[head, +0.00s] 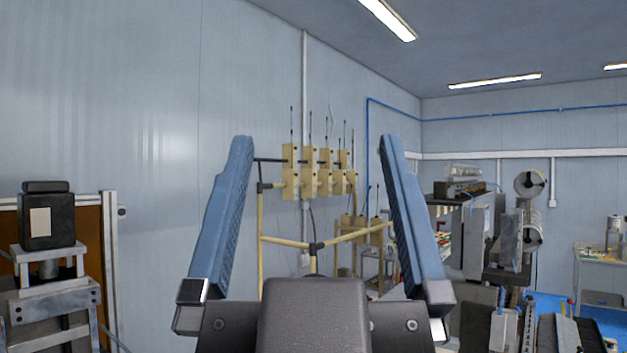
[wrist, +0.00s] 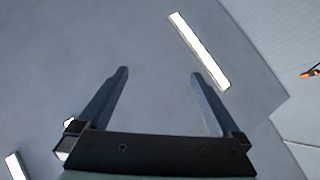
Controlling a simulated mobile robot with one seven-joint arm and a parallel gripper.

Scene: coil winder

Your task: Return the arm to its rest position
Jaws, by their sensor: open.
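My gripper (head: 312,142) stands in the middle of the head view, close to the camera. Its two blue fingers point up and are spread wide apart, with nothing between them. In the wrist view the gripper (wrist: 160,75) is also open and empty, with the grey ceiling behind its fingers. Most of my arm is hidden behind the dark gripper body.
A yellow frame with several boxes (head: 312,172) stands by the wall behind the gripper. A dark boxy machine (head: 47,222) is at the left. Grey machinery (head: 480,235) and a table (head: 600,254) are at the right. Ceiling lights (wrist: 199,50) show overhead.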

